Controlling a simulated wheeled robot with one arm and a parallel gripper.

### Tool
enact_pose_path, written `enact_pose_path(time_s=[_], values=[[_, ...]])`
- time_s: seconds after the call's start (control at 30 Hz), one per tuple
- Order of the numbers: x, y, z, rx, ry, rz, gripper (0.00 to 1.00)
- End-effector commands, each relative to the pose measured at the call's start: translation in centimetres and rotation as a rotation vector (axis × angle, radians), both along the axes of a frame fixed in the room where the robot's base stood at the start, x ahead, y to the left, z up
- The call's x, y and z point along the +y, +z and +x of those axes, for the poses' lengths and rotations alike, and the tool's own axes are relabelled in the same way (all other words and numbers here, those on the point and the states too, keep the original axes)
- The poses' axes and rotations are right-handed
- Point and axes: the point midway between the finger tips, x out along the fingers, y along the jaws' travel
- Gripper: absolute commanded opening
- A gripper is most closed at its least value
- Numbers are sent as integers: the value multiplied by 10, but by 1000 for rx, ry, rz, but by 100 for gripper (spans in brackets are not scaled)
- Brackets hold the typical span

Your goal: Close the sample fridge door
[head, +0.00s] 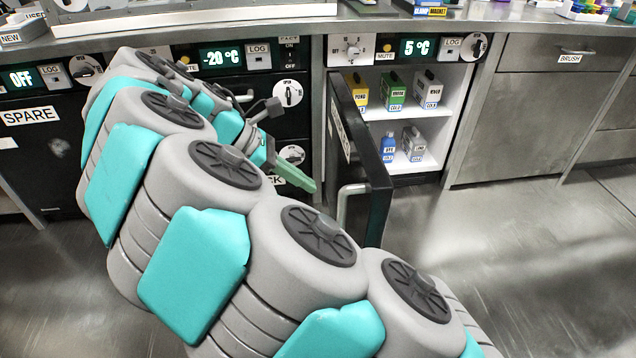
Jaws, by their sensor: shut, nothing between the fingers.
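The fridge under the 5 °C display (415,47) has its dark door (372,165) standing open, swung out toward me on its left-side hinge. A pale bar handle (345,203) sits on the outer, left face of the door, near its free edge. Inside the white fridge cavity (452,105), small boxes and a blue bottle (388,147) stand on two levels. My gripper (307,185) has green fingers, shut and empty. It is left of the door, on its outer side, and appears apart from it.
A -20 °C unit (222,58) with knobs is left of the fridge, behind my arm. A steel drawer cabinet (540,110) is on the right. Items lie on the counter above. The floor (500,250) right of the door is clear. My arm hides much of the lower left.

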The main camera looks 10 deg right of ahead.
Motion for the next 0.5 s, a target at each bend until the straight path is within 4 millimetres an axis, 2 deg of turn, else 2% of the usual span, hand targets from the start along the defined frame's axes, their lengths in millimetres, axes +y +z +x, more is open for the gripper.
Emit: enact_pose_path(time_s=[0.5], values=[[-63,-61,-1,-4,-5,-1,0]])
